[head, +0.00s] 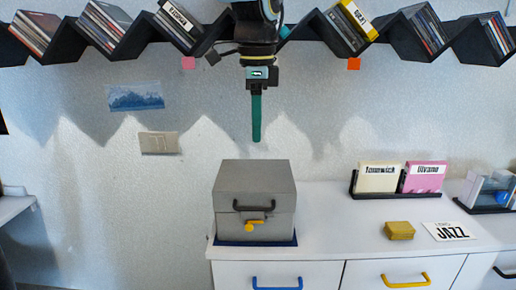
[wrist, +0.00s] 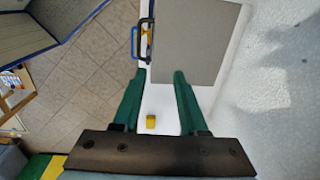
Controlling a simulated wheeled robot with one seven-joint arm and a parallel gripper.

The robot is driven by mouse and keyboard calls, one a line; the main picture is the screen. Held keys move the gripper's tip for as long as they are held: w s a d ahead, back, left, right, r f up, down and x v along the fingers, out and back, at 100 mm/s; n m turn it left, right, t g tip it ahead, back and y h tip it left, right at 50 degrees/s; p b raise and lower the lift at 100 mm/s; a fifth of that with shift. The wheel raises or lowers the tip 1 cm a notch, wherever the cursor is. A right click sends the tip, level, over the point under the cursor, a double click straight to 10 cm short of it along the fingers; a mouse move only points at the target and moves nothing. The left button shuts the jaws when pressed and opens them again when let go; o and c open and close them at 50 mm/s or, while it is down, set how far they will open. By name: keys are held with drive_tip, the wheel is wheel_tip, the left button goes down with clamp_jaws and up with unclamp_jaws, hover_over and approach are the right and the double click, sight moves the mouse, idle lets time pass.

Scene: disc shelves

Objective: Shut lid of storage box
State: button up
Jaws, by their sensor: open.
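The grey storage box (head: 225,228) stands on a dark blue base on the white counter. Its lid (head: 250,175) lies flat over the top, with a thin seam and no clear gap at the front. A black handle is on the lid's front, and a yellow latch (head: 255,222) sits at the seam below it. My gripper (head: 256,138) points down above the box, apart from it; one green finger hides the other in the head view. In the wrist view my gripper (wrist: 160,73) has its two fingers spread and nothing between them, with the grey lid (wrist: 203,40) beyond.
A yellow block (head: 399,230) and a JAZZ card (head: 449,231) lie on the counter to the right. Behind them is a rack with cream and pink sleeves (head: 424,178). A black zigzag disc shelf (head: 207,42) runs along the wall above. Counter left of the block is clear.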

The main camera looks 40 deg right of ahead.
drive_tip(key=f, duration=0.4)
drive_tip(key=f+p, duration=0.1)
drive_tip(key=f, duration=0.1)
drive_tip(key=shift+w+d+f, duration=0.1)
drive_tip(key=shift+w+f, duration=0.15)
drive_tip(key=shift+f, duration=0.05)
clamp_jaws()
idle(0.7)
drive_tip(key=c, duration=0.6)
unclamp_jaws()
drive_tip(key=shift+c, duration=0.2)
drive_tip(key=o, duration=0.6)
drive_tip(key=shift+o, duration=0.2)
drive_tip(key=shift+r, duration=0.15)
wheel_tip(320, 180, up, 11)
drive_tip(key=b, duration=0.1)
drive_tip(key=shift+s+a+f+b, duration=0.2)
drive_tip(key=shift+s+a+b, duration=0.05)
drive_tip(key=shift+s+b, duration=0.1)
